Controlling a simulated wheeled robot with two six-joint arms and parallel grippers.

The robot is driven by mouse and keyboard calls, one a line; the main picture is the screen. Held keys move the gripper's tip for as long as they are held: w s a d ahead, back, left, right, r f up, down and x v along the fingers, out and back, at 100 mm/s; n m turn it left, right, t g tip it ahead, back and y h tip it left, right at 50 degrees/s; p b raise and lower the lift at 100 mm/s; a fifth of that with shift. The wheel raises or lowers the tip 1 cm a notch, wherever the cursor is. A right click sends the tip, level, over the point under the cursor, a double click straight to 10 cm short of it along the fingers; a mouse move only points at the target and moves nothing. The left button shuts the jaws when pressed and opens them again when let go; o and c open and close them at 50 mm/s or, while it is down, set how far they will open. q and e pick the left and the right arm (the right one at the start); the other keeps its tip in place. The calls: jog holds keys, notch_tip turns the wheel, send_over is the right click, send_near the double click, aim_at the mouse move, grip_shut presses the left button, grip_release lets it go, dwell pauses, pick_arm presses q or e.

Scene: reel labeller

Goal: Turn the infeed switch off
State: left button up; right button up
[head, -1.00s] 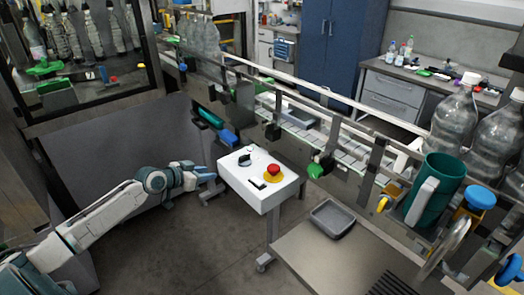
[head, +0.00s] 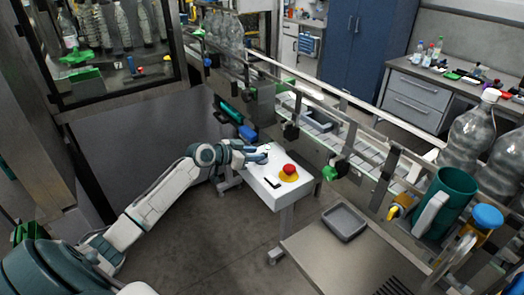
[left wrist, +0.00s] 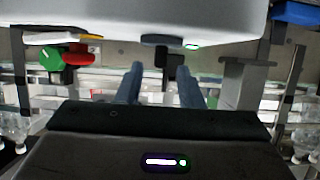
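The white control box (head: 270,185) stands on a post in the middle of the head view. My left gripper (head: 262,155) reaches over its far left corner and mostly hides the switch there. In the left wrist view the box (left wrist: 200,18) fills the top, with the dark infeed switch (left wrist: 157,41) on its face. A small lit indicator (left wrist: 191,46) sits beside the switch. My left gripper (left wrist: 160,72) is open, its two blue-grey fingers apart and pointing toward the switch, with no clear contact. My right gripper is in neither view.
A red button (head: 289,170) on a yellow base sits on the box; it also shows in the left wrist view (left wrist: 78,55). The conveyor (head: 310,120) runs behind the box. A grey tray (head: 344,222) lies on the table (head: 310,245) at right. Floor left of the box is clear.

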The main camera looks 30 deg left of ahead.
pick_arm(q)
jog(key=shift+p+x, duration=0.55)
jog(key=shift+x, duration=1.35)
jog(key=shift+s, duration=0.1)
grip_shut()
